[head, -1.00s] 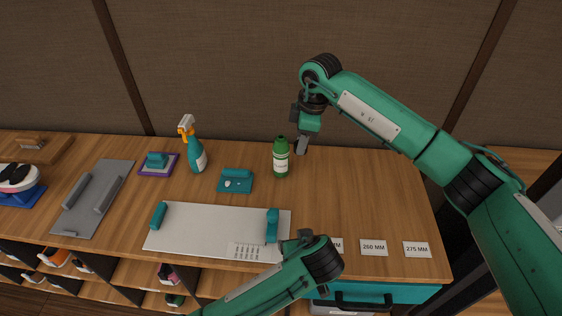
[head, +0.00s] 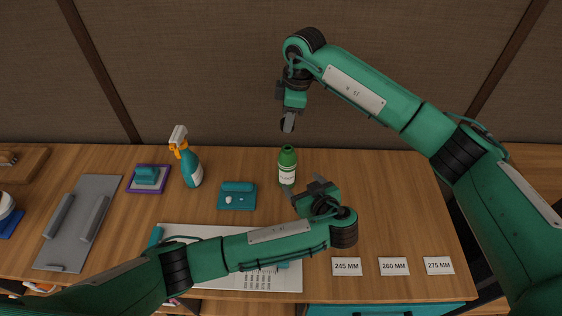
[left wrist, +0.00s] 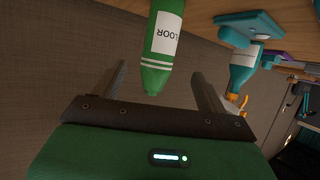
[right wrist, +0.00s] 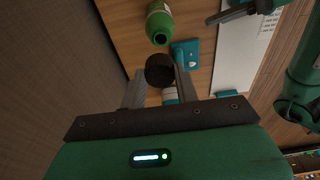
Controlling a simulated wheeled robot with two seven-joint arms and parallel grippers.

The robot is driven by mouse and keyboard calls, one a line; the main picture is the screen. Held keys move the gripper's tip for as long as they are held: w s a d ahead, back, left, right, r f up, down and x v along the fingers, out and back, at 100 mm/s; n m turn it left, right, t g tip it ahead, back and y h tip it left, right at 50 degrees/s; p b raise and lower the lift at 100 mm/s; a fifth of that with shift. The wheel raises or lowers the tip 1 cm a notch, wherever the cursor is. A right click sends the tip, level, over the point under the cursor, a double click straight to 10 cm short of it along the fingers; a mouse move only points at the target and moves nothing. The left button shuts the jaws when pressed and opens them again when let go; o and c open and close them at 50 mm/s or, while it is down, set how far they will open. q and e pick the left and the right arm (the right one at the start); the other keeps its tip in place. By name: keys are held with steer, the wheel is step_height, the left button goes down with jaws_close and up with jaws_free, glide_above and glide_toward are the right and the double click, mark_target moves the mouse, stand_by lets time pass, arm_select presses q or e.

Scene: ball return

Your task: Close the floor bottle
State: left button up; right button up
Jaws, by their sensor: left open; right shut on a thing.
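The green floor bottle (head: 287,168) stands upright on the wooden counter, its white label facing me. Its mouth is dark and uncovered in the right wrist view (right wrist: 160,24). In the left wrist view the bottle (left wrist: 163,48) appears upside down with "FLOOR" on its label. My left gripper (head: 303,188) is open beside the bottle, its fingers (left wrist: 160,82) either side of it in the wrist picture, without visible contact. My right gripper (head: 288,124) is above and behind the bottle, shut on a dark round cap (right wrist: 160,70), which is apart from the bottle.
A teal spray bottle (head: 191,170), a teal block on a purple-edged pad (head: 148,178) and a teal plate (head: 237,198) stand left of the bottle. My left arm crosses a white board (head: 205,232). Size cards (head: 394,266) lie at the front right. The counter right of the bottle is clear.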

steer(key=shift+s+d+r, duration=0.2)
steer(key=shift+s, duration=0.1)
steer(key=shift+w+a, duration=0.1)
arm_select(q)
steer(key=x, duration=1.1)
steer(key=shift+w+a, duration=0.2)
steer(key=shift+w, duration=0.05)
steer(key=c, duration=1.5)
steer(key=shift+o, duration=0.2)
arm_select(e)
glide_above(286, 150)
steer(key=shift+d+f, duration=0.2)
steer(key=shift+f, duration=1.1)
steer(key=shift+d+f, duration=0.2)
steer(key=shift+f, duration=1.05)
steer(key=shift+f, duration=0.85)
steer(key=shift+f, duration=0.6)
